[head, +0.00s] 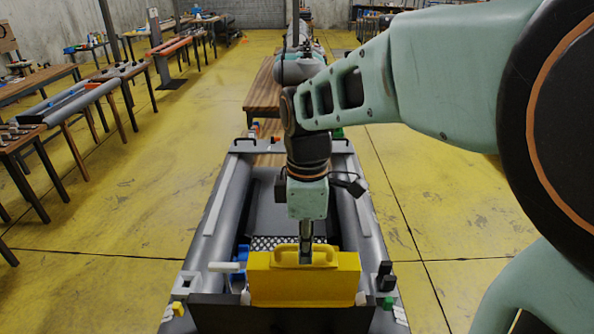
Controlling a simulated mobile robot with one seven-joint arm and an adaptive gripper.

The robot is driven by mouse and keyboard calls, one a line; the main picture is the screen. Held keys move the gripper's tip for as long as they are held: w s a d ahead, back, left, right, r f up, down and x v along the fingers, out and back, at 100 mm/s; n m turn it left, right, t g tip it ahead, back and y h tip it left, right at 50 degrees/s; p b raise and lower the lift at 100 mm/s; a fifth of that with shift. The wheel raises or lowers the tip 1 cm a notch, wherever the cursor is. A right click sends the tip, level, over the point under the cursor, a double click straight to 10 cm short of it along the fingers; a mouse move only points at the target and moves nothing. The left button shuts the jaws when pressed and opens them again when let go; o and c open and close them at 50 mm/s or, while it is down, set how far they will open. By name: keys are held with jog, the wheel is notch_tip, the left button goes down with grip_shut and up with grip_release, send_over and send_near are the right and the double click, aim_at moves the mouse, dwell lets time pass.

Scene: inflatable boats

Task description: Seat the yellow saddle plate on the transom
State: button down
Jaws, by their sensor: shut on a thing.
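The yellow saddle plate (304,280) is a broad block with a raised handle on top. It is at the near end of the grey inflatable boat, above or at the dark transom (282,316). My gripper (305,258) points straight down and is shut on the plate's handle. The plate looks level. Its lower edge meets the top of the transom in the picture, but I cannot tell whether it is seated or just above. The plate hides the middle of the transom's upper edge.
The boat's grey tubes (207,222) run along both sides. A white-handled blue part (240,265) is left of the plate; a black fitting (386,274) and a green piece (388,303) are at right. Wooden tables (80,105) line the left. Yellow floor is open around the boat.

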aim_at(305, 288)
jog(key=shift+f, duration=0.1)
dwell(0.5)
jog(key=shift+f+b, duration=3.7)
jog(key=shift+f, duration=1.45)
jog(key=shift+f+b, duration=0.9)
jog(key=shift+f, duration=0.5)
jog(key=c, duration=1.9)
grip_release()
jog(key=shift+r, duration=0.1)
